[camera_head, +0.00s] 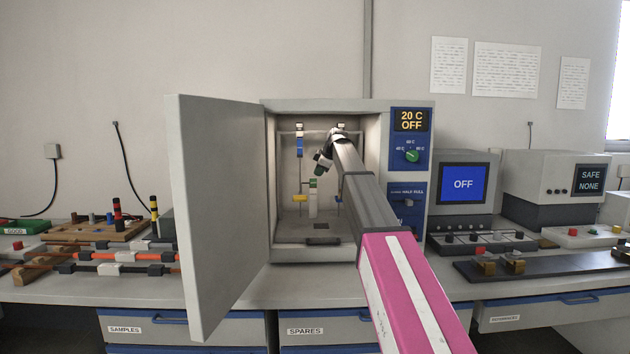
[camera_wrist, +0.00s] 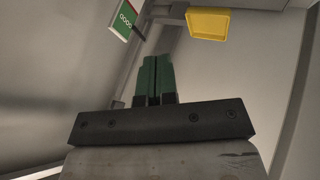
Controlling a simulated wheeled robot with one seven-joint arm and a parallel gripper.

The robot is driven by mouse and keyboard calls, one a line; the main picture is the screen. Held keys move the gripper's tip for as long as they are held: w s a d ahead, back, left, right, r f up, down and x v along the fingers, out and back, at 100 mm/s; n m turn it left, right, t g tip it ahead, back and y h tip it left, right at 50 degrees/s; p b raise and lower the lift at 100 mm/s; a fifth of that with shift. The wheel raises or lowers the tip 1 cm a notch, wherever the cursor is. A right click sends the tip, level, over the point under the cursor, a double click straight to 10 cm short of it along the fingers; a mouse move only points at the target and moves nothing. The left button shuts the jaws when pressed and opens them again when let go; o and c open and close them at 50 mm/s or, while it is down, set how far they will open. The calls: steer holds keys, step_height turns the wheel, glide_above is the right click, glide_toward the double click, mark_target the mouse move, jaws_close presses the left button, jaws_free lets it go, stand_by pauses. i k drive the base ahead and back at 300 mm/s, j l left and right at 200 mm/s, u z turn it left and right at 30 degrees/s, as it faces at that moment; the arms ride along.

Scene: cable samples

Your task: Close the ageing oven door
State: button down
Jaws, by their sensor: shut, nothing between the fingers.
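The ageing oven (camera_head: 405,265) stands on the bench with its grey door (camera_head: 222,215) wide open. The door is hinged at the oven's left edge and swung out toward me. My arm reaches up across the oven opening, and my gripper (camera_head: 319,168) shows against the chamber. How deep it reaches is hard to tell. The green fingers (camera_wrist: 154,80) are together and empty in the wrist view. My gripper is right of the door and apart from it in the head view. Clamps with blue (camera_head: 301,147) and yellow (camera_head: 300,198) parts hang inside the oven.
Cable samples and a wooden board (camera_head: 95,232) lie left of the door. Instruments (camera_head: 462,190) stand to the right.

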mark_target(217, 147)
steer(key=k, duration=1)
